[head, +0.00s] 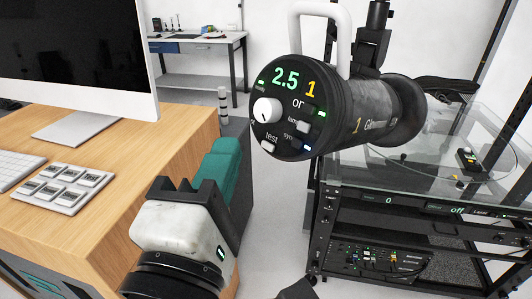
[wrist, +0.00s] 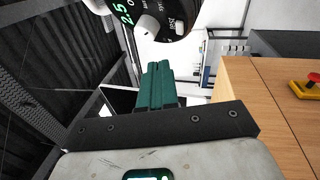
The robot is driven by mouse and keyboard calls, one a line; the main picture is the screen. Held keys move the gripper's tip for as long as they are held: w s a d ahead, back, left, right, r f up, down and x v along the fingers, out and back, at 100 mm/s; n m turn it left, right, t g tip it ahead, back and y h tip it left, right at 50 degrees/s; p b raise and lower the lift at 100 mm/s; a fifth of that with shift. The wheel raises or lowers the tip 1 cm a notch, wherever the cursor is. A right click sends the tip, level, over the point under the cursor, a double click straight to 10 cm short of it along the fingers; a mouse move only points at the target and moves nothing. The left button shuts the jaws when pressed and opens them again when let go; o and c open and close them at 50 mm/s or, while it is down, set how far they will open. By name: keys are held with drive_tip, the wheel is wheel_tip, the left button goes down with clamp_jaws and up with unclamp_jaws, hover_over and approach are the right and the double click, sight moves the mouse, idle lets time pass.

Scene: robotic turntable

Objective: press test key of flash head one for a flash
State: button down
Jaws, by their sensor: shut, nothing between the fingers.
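Flash head one (head: 335,108) is a dark cylinder with a white handle, hanging on a stand right of centre in the head view. Its round panel faces me with a lit green 2.5, a yellow 1 and a white knob (head: 267,110). The white test key (head: 268,146) is at the panel's lower left, under the word test. In the wrist view the flash head's panel (wrist: 165,18) is cut off by the top edge. My gripper (head: 226,150) has teal fingers, shut and empty, to the lower left of the test key and apart from it. The fingers also show in the wrist view (wrist: 158,85).
A wooden desk (head: 110,225) with a monitor (head: 75,55) and a keypad (head: 62,188) stands on the left. A glass turntable on a black rack (head: 400,205) stands at the right. A red button (wrist: 313,78) shows in the wrist view. Floor between desk and rack is clear.

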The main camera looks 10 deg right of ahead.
drive_tip(key=shift+w+d+f, duration=0.2)
drive_tip(key=shift+w+d, duration=0.15)
drive_tip(key=shift+d, duration=0.15)
drive_tip(key=shift+w+d+f, duration=0.2)
drive_tip(key=shift+w+d, duration=0.15)
drive_tip(key=shift+d, duration=0.1)
idle(1.5)
drive_tip(key=shift+w+d+f, duration=0.1)
drive_tip(key=shift+w+d, duration=0.1)
drive_tip(key=shift+d, duration=0.1)
drive_tip(key=shift+w+d+f, duration=0.15)
drive_tip(key=shift+w+d, duration=0.1)
drive_tip(key=shift+d, duration=0.05)
idle(0.7)
drive_tip(key=shift+s+a+p, duration=0.1)
drive_tip(key=shift+a+p, duration=0.05)
drive_tip(key=shift+p, duration=0.15)
drive_tip(key=shift+s+a+r, duration=0.25)
drive_tip(key=shift+s+a, duration=0.1)
drive_tip(key=shift+a, duration=0.1)
drive_tip(key=shift+s+a+r+p, duration=0.1)
drive_tip(key=shift+p, duration=0.2)
drive_tip(key=s+a, duration=0.1)
drive_tip(key=a+r+p, duration=0.1)
drive_tip(key=s+a, duration=0.1)
drive_tip(key=shift+s+a+r+p, duration=0.25)
drive_tip(key=shift+s+a+p, duration=0.05)
drive_tip(key=shift+s+p, duration=0.1)
